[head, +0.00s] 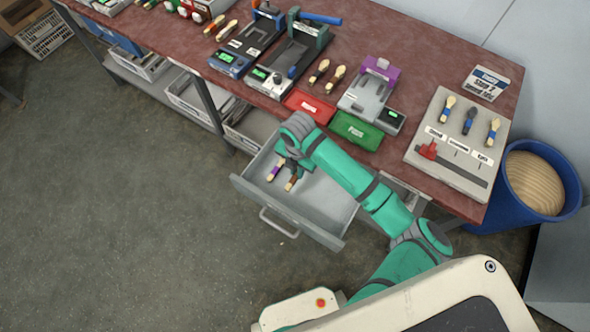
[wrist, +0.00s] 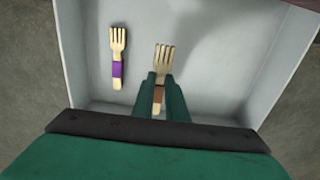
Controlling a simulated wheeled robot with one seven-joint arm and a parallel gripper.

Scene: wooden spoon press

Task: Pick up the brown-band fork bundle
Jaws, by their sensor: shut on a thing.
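The brown-band fork bundle (wrist: 163,61) lies in the open drawer (head: 323,212), its tines pointing away from me in the wrist view. My gripper (wrist: 161,88) is shut on it at the brown band. In the head view the brown-band bundle (head: 290,184) shows just below my gripper (head: 292,170). I cannot tell whether it touches the drawer floor. A purple-band fork bundle (wrist: 117,58) lies to its left in the drawer, apart from the gripper; it also shows in the head view (head: 275,172).
Above the drawer is the red-brown worktable (head: 240,85) with a red tray (head: 309,105), a green tray (head: 356,131) and several devices. A sample board (head: 460,150) and a blue bin (head: 570,180) stand at the right.

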